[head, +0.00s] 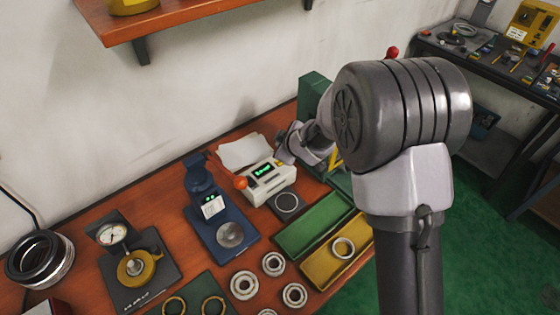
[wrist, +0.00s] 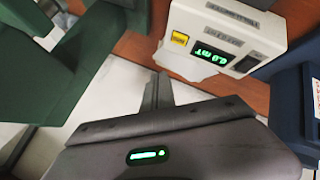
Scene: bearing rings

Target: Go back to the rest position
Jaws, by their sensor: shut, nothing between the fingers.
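My gripper (wrist: 158,90) shows in the wrist view with its narrow fingers together and nothing between them. It hangs above the bench beside a white device (wrist: 226,38) with a green lit display and a yellow button. In the head view my gripper (head: 287,150) is partly hidden by my arm, close behind and right of the white device (head: 272,187). A tall green machine (head: 314,95) stands just behind it, and green machine parts (wrist: 40,70) fill the left of the wrist view.
The wooden bench (head: 165,222) holds a blue instrument (head: 222,240), a dial gauge stand (head: 120,290), an empty green tray (head: 312,224) and a yellow tray (head: 325,275) with one ring (head: 343,240). Several bearing rings lie in front. A wall shelf (head: 165,20) hangs at upper left.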

